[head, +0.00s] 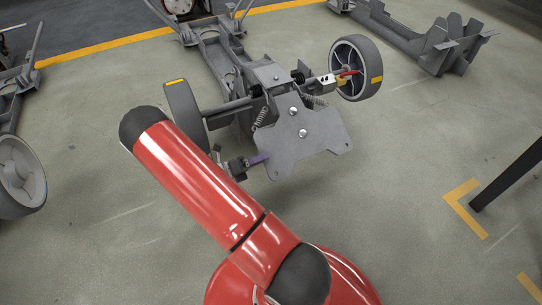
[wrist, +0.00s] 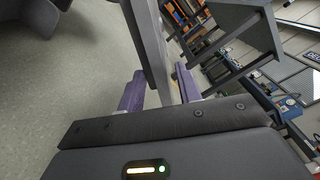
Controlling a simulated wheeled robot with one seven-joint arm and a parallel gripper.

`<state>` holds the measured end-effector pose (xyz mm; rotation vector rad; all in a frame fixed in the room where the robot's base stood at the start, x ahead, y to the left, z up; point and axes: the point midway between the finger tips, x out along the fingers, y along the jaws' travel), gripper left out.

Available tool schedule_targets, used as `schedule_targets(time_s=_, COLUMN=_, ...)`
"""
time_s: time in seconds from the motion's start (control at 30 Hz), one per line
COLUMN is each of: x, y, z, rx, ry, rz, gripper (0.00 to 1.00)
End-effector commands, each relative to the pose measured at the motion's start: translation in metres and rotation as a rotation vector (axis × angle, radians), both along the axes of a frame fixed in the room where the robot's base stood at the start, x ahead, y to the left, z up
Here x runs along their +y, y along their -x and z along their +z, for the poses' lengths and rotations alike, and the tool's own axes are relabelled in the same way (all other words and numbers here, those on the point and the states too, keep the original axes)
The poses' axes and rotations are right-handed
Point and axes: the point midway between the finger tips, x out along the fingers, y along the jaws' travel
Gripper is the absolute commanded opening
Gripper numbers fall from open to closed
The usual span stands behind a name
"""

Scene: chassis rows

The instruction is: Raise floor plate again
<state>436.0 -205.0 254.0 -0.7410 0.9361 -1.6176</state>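The floor plate (head: 312,148) is a grey metal sheet with notched corners, at the near end of the chassis (head: 222,58) in the head view. It is tilted, sloping down toward me. In the wrist view, a grey strip that looks like the plate's edge (wrist: 149,45) runs between the two purple fingers of my gripper (wrist: 160,90). The fingers stand apart, with narrow gaps seeming to show beside the strip. Contact with the plate is hard to make out.
Wheels flank the plate at left (head: 184,112) and right (head: 358,68). A coil spring (head: 259,119) is close to my gripper. Another chassis wheel (head: 20,172) stands far left, and a dark post (head: 505,180) at right. The floor near the plate's right is clear.

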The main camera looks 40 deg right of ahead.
Motion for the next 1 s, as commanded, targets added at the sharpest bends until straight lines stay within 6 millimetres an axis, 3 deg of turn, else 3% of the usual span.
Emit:
schedule_targets(time_s=0.23, x=-0.033, y=0.008, z=0.0, rx=-0.002, ry=0.0, rz=-0.002, gripper=0.35)
schedule_targets(time_s=0.6, x=-0.041, y=0.01, z=0.0, rx=-0.003, ry=0.0, rz=-0.002, gripper=0.35)
schedule_targets(time_s=0.87, x=-0.04, y=0.01, z=0.0, rx=-0.003, ry=0.0, rz=-0.002, gripper=0.02)
schedule_targets(time_s=1.0, x=-0.04, y=0.01, z=0.0, rx=-0.003, ry=-0.001, rz=-0.001, gripper=0.0)
